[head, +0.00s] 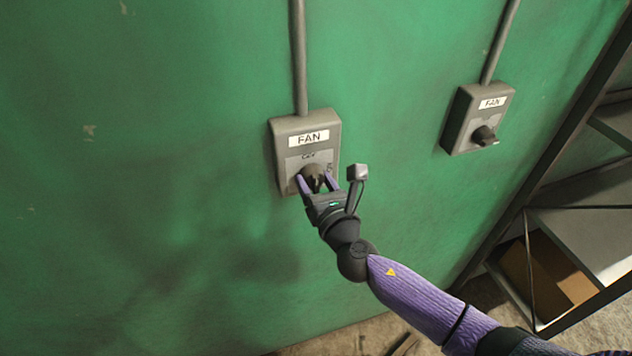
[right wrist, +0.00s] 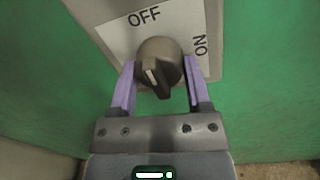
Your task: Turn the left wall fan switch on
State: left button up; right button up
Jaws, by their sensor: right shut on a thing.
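The left fan switch is a grey wall box (head: 309,125) labelled FAN, with a dark round knob (head: 314,171) low on its front. My right gripper (head: 317,183) is shut on this knob, one purple finger on each side. In the right wrist view the knob (right wrist: 160,62) sits between the fingers (right wrist: 159,78). OFF is printed above it and ON at its right. The knob's raised grip runs nearly upright, slightly tilted, with a white mark on it; which end is the pointer is hard to tell. My left gripper is not in view.
A second FAN switch box (head: 478,118) with a dark knob (head: 484,135) is on the green wall (head: 150,180) to the right. Grey conduits run up from both boxes. A metal shelf rack (head: 590,235) holding a brown box (head: 535,275) stands at the far right.

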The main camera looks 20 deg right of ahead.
jog(key=c, duration=0.4)
jog(key=m+b, duration=0.2)
jog(key=m, duration=0.2)
jog(key=shift+f, duration=0.15)
jog(key=m+b, duration=0.1)
jog(key=m, duration=0.3)
jog(key=shift+a+m, duration=0.1)
jog(key=shift+m, duration=0.2)
jog(key=m, duration=0.3)
jog(key=m+b, duration=0.1)
jog(key=m, duration=0.1)
jog(key=shift+m+t+h, duration=0.3)
jog(key=shift+m, duration=0.1)
jog(key=shift+m+b, duration=0.3)
jog(key=shift+m, duration=1.7)
